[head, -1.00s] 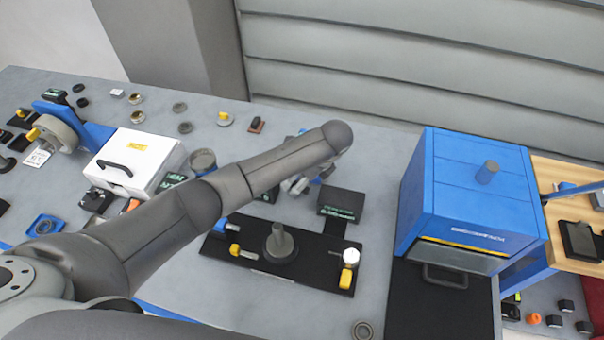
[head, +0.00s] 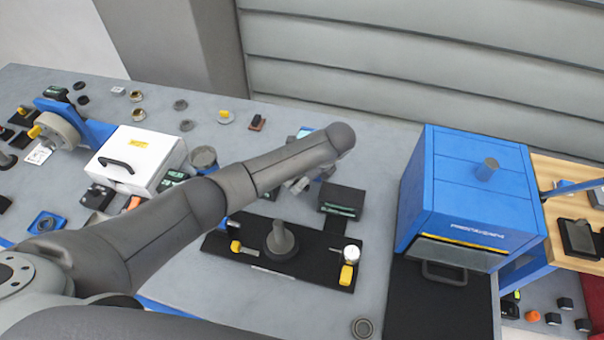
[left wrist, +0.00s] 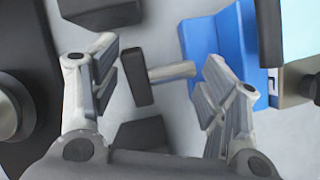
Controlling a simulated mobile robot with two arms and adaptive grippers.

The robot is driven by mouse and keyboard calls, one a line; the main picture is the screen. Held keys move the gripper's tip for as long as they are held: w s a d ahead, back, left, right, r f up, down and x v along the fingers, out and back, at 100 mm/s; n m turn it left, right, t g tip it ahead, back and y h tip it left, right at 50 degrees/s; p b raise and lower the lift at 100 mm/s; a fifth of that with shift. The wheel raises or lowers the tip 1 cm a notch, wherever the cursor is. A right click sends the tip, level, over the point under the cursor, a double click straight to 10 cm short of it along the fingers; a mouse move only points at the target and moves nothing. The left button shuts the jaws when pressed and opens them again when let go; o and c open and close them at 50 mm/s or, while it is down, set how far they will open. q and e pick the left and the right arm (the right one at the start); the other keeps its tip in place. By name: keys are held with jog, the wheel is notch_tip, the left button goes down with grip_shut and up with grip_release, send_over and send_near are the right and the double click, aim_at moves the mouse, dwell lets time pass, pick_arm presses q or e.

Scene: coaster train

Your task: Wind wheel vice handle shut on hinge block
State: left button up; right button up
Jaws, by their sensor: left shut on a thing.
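The blue vice (left wrist: 205,45) shows at the upper right of the left wrist view. A grey handle bar (left wrist: 172,72) with a dark end piece (left wrist: 137,78) sticks out from it to the left. In the head view my left gripper (head: 302,184) is small, below the arm's end, and the arm hides most of the vice. I cannot clearly make out the hinge block. My right gripper is out of view.
A black fixture board (head: 215,246) with a grey post and a dial gauge (head: 351,254) lies in front of the vice. A dark box (head: 343,200) stands close right of my gripper. A blue cabinet (head: 470,195) is farther right, a white case (head: 135,160) left.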

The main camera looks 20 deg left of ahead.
pick_arm(q)
jog(key=shift+d+y+b, duration=0.3)
jog(key=shift+y, duration=0.9)
jog(key=o, duration=0.8)
jog(key=shift+w, duration=0.1)
jog(key=shift+c, duration=0.2)
jog(key=shift+o, duration=0.9)
jog(key=v, duration=1)
jog(key=shift+w+d+r, duration=0.1)
jog(key=shift+d+r, duration=0.05)
jog(key=shift+r, duration=0.05)
jog(key=shift+d+r, duration=0.4)
jog(key=shift+r, duration=0.15)
jog(key=shift+s, duration=0.2)
